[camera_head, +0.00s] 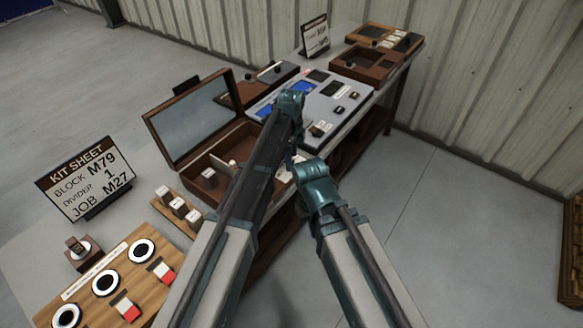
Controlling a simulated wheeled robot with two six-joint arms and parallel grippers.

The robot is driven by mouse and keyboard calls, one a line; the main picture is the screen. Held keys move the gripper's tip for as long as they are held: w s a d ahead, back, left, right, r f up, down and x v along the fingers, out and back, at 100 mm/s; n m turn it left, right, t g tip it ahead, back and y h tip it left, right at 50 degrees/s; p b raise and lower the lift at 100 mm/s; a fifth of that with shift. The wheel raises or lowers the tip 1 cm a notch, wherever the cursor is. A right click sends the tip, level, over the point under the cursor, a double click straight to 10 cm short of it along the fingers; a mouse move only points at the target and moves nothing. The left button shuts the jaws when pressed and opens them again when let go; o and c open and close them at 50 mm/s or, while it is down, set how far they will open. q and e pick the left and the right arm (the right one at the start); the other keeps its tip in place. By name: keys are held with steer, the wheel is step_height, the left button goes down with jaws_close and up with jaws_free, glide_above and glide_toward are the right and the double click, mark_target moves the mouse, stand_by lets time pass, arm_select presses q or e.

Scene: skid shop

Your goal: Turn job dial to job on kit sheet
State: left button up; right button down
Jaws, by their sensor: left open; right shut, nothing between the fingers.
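The kit sheet (86,178) stands at the left and reads BLOCK M79, DIVIDER 1, JOB M27. A light grey panel (338,88) with blue screens and small dark controls lies on the bench beyond my arms. A dark knob (318,130) sits near its front edge; I cannot tell if it is the job dial. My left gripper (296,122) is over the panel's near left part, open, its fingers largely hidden. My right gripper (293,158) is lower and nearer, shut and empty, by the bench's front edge.
An open wooden case (192,112) with a grey lid panel stands left of my arms. Brown trays (368,62) and a small sign (315,37) are at the back.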

arm_select(q)
steer(key=shift+f+b, duration=0.35)
steer(key=shift+f, duration=0.4)
jaws_close()
